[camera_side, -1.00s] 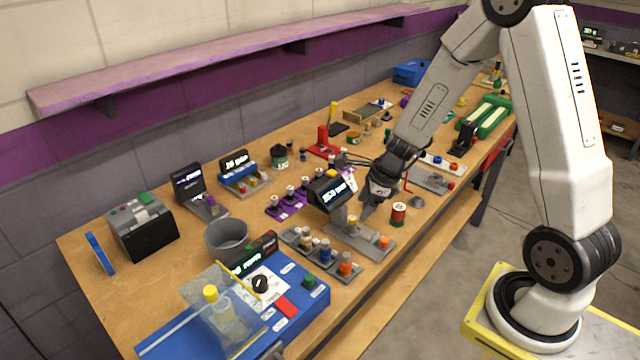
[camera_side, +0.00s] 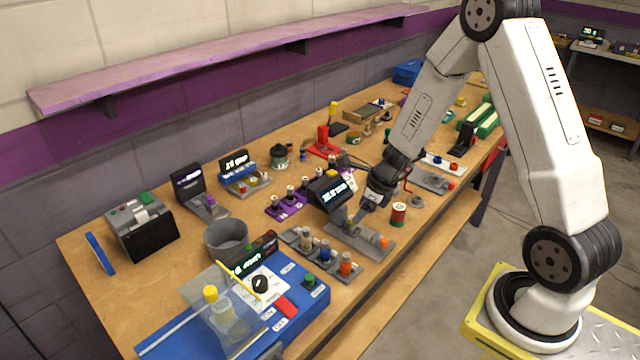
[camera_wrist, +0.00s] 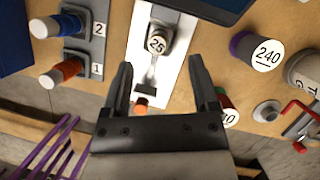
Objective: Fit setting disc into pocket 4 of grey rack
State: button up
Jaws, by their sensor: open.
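A round cap marked 25 (camera_wrist: 157,41), which looks like the setting disc, sits on a grey slotted plate (camera_side: 372,249) in front of a small display. My gripper (camera_wrist: 161,65) is open and empty. Its fingertips are on either side of the plate's line, with the cap just beyond them. In the side view my gripper (camera_side: 359,215) is low over the plate and hides the cap. The grey rack (camera_side: 333,268) stands left of the plate, with orange, blue and brownish cylinders in it. Its labels 1 and 2 show in the wrist view (camera_wrist: 97,50); pocket 4 is out of that view.
The display box (camera_side: 328,190) stands close behind the plate. An orange knob (camera_side: 384,242) is at the plate's right end. A red spool (camera_side: 398,213) stands right of my gripper. A blue panel (camera_side: 300,318) lies beyond the rack at the front left.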

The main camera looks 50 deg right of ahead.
aim_at(352, 224)
jog(key=shift+x, duration=2.65)
jog(key=shift+a, duration=0.1)
grip_shut()
